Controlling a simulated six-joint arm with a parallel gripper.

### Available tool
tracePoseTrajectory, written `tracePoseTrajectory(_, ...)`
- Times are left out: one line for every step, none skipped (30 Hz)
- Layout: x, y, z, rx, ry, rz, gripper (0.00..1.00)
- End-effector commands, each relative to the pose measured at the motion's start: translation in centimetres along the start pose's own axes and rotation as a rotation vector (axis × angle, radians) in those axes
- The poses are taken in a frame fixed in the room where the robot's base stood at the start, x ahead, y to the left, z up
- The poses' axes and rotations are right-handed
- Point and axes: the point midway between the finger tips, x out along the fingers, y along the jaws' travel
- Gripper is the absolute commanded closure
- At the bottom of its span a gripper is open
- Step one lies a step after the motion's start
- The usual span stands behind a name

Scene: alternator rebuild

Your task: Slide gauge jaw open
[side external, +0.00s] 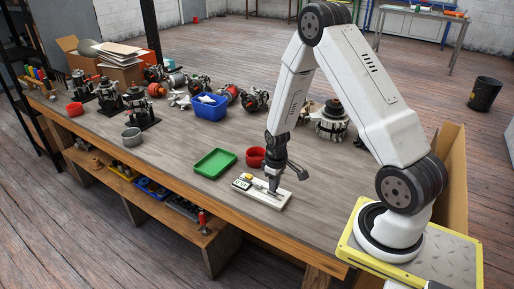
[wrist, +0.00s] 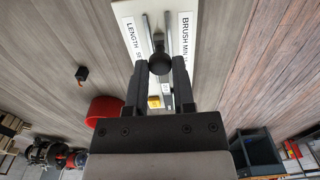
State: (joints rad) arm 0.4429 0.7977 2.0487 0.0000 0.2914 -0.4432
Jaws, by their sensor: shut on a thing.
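The gauge (side external: 262,193) is a pale board lying flat near the front edge of the workbench, with a small display at its left end. In the wrist view the gauge board (wrist: 127,14) carries printed labels and grey metal rails. A dark round knob (wrist: 159,66) on the gauge's sliding jaw sits between my fingertips. My gripper (side external: 273,187) points down over the gauge, shut on the knob; it also shows in the wrist view (wrist: 160,70). A small yellow piece (wrist: 154,102) shows between the fingers. My gripper hides part of the jaw, so its opening cannot be told.
A green tray (side external: 214,163) and a red bowl (side external: 255,157) stand close behind the gauge. A blue bin (side external: 209,108), several alternator parts and cardboard boxes (side external: 120,68) fill the back and left.

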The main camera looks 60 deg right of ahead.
Motion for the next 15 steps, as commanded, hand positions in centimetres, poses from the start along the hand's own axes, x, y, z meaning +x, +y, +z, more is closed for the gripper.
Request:
tracePoseTrajectory(0.01, -0.04, 0.13, 0.001, -0.005, -0.002, 1.0)
tracePoseTrajectory(0.01, -0.04, 0.14, 0.001, -0.005, -0.002, 1.0)
tracePoseTrajectory(0.02, -0.05, 0.14, 0.001, -0.005, -0.002, 1.0)
tracePoseTrajectory(0.02, -0.06, 0.15, 0.001, -0.006, -0.003, 1.0)
tracePoseTrajectory(0.02, -0.06, 0.15, 0.001, -0.006, -0.003, 1.0)
tracePoseTrajectory(0.02, -0.07, 0.16, 0.001, -0.006, -0.003, 0.59)
tracePoseTrajectory(0.02, -0.07, 0.16, 0.001, -0.006, -0.003, 0.5)
tracePoseTrajectory(0.02, -0.07, 0.15, 0.001, -0.006, -0.003, 0.4)
tracePoseTrajectory(0.02, -0.07, 0.14, 0.001, -0.006, -0.003, 0.33)
tracePoseTrajectory(0.02, -0.07, 0.13, 0.001, -0.005, -0.002, 0.33)
tracePoseTrajectory(0.02, -0.07, 0.12, 0.001, -0.005, -0.002, 0.33)
tracePoseTrajectory(0.02, -0.07, 0.11, 0.001, -0.005, -0.002, 0.33)
tracePoseTrajectory(0.02, -0.06, 0.1, 0.0, -0.005, -0.002, 0.33)
tracePoseTrajectory(0.02, -0.06, 0.1, 0.0, -0.005, -0.002, 0.33)
tracePoseTrajectory(0.02, -0.06, 0.09, 0.0, -0.004, -0.002, 0.33)
